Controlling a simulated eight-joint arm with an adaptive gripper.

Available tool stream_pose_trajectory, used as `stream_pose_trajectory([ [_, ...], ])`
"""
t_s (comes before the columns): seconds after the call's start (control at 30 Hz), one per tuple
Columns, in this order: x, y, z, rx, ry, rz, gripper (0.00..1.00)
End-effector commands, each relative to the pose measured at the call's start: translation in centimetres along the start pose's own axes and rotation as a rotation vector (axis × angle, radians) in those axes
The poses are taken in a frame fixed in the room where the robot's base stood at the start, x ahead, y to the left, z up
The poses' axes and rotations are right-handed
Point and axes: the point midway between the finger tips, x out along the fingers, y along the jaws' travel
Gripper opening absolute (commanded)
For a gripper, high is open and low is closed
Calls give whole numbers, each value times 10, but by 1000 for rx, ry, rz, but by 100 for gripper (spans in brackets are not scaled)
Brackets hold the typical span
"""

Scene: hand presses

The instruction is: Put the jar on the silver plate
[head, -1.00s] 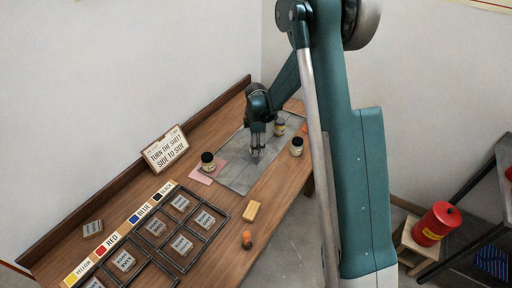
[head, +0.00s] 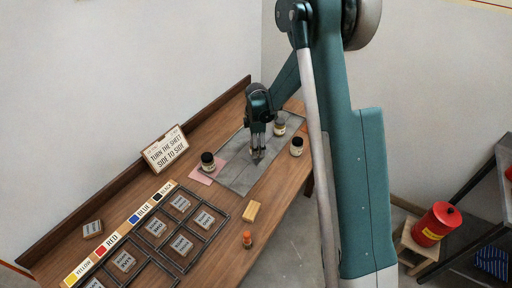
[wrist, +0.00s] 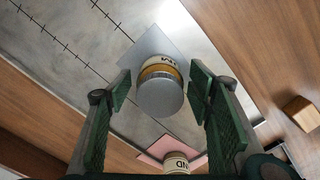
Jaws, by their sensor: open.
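A jar with a grey lid (wrist: 160,95) and a cream and amber side shows between my fingers in the wrist view, apart from both. A small pale silver square plate (wrist: 157,45) shows behind it; I cannot tell whether the jar stands on it. My gripper (head: 258,157) is open, low over the large grey sheet on the bench; it frames that jar in the wrist view (wrist: 160,108). In the head view one jar (head: 280,128) is at the sheet's far end, one (head: 297,147) near the bench's front edge, and a dark-lidded one (head: 207,162) on a pink square.
The grey sheet (head: 236,180) has ticked lines. A sign (head: 165,148) stands at the back. A divided rack (head: 185,215) with labelled blocks fills the near left. A tan block (head: 252,210) and an orange-topped item (head: 247,240) lie near the front edge.

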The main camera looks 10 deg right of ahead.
Motion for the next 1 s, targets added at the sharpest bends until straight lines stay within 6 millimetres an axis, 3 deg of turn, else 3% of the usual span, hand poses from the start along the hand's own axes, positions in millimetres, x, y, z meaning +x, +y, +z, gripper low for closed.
stream_pose_trajectory([
  [0.27, -28, 0, 0, 0, 0, 0, 52],
  [0.7, -94, 0, 0, 0, 0, 0, 52],
  [1.0, -118, 0, 0, 0, 0, 0, 52],
])
